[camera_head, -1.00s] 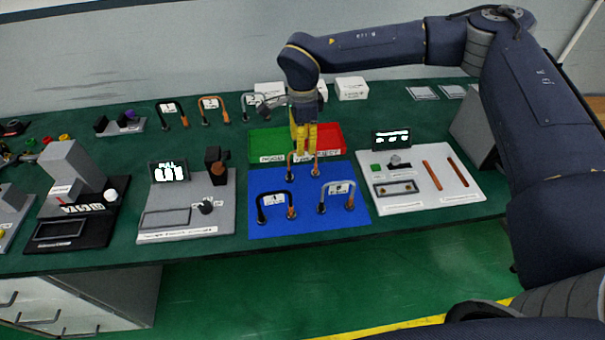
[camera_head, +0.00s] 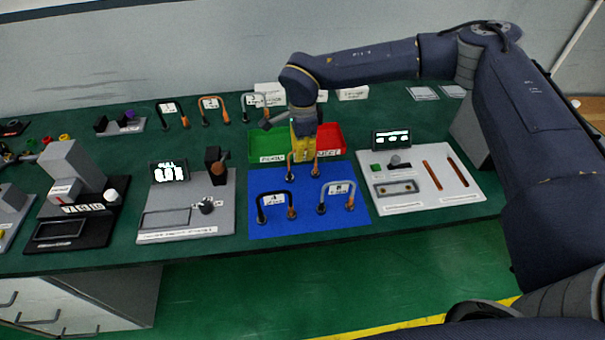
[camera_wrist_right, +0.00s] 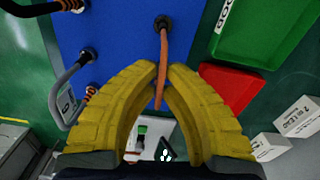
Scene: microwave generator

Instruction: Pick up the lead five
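The orange lead (camera_head: 302,173) under my right gripper is an arch at the back of the blue mat (camera_head: 262,226); its number is hidden. My right gripper (camera_head: 303,160) points down at the top of this lead. In the right wrist view, the lead (camera_wrist_right: 163,47) runs between the yellow fingertips (camera_wrist_right: 163,68), which are closed in on both its sides. The lead's ends still sit at the mat. Two more leads stand at the front of the mat: a black one (camera_head: 262,202) and a grey one (camera_head: 324,194), with labels too small to read surely. My left gripper is not in view.
A green tray (camera_head: 262,143) and a red tray (camera_head: 331,137) lie behind the mat. A white test board (camera_head: 425,195) is to the right, a grey device (camera_head: 215,185) to the left. More leads (camera_head: 212,105) and white boxes (camera_head: 352,93) stand at the back.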

